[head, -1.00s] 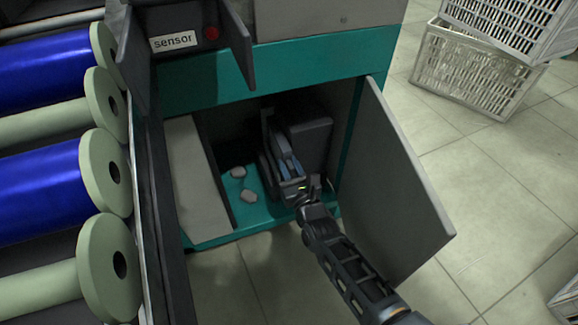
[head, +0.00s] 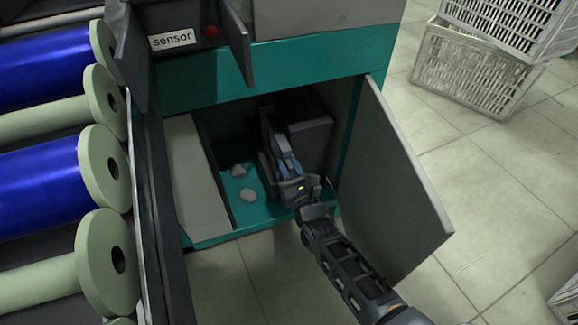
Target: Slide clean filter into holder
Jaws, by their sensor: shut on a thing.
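My gripper (head: 292,172) reaches into the open lower compartment of the teal machine (head: 260,70). Its jaws are shut on a thin, blue-grey filter (head: 288,152), mostly hidden by the gripper. The filter stands on edge, tilted in the picture, beside a dark upright frame (head: 267,140) that looks like the holder. A dark block (head: 311,139) stands just to its right. I cannot tell how deep the filter sits in the holder.
Two pale lumps (head: 248,194) lie on the teal compartment floor. The grey door (head: 405,185) stands open on the right, close to my arm. Blue and pale green rollers (head: 40,170) fill the left. White crates (head: 470,68) stand on the tiled floor at back right.

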